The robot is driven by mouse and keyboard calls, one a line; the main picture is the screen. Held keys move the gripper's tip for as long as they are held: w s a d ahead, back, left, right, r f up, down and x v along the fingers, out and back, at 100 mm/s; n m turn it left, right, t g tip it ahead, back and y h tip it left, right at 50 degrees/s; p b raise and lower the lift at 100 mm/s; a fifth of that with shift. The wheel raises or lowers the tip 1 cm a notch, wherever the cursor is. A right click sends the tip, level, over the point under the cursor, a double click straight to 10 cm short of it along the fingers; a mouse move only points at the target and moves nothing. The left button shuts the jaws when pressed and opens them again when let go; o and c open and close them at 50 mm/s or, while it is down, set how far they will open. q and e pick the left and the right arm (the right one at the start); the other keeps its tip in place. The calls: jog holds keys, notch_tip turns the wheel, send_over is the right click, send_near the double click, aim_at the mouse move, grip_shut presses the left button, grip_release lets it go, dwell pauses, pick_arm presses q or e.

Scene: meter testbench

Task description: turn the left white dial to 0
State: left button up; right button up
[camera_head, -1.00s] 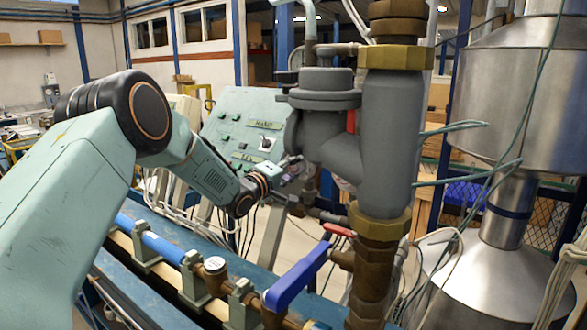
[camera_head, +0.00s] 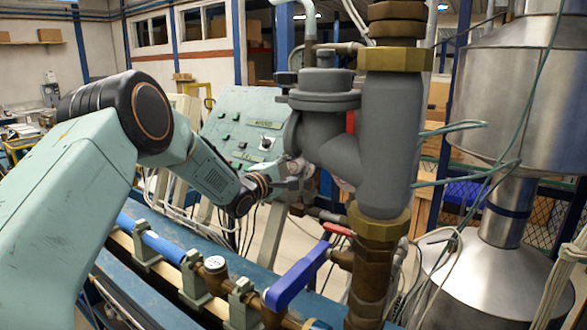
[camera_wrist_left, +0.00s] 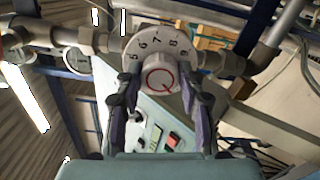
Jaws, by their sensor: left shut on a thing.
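The white dial (camera_wrist_left: 158,45) shows in the left wrist view as a pale numbered plate with digits around 6, 7, 8 and 9 along its top. Its round white knob (camera_wrist_left: 158,78) has a red ring mark and sits at the middle of the plate. My left gripper (camera_wrist_left: 160,88) has one finger on each side of the knob and is shut on it. In the head view my left gripper (camera_head: 291,184) is beside the grey valve body, and I cannot make out the dial's face there. My right gripper is in neither view.
A large grey valve (camera_head: 385,140) on a brass pipe stands right of my left gripper. A blue lever (camera_head: 297,275) and a blue pipe (camera_head: 165,248) lie in front. A sloped control panel (camera_head: 235,130) stands behind, and a steel tank (camera_head: 505,100) at the right.

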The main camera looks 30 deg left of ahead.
pick_arm(q)
jog(key=shift+a+r, duration=0.25)
jog(key=o, duration=1.2)
jog(key=shift+a+f, duration=0.15)
jog(key=shift+f, duration=0.05)
jog(key=shift+s+d, duration=0.15)
jog(key=shift+d, duration=0.1)
jog(key=s, duration=0.4)
jog(key=s+a, duration=0.1)
jog(key=s, duration=0.6)
jog(key=shift+s+a, duration=0.4)
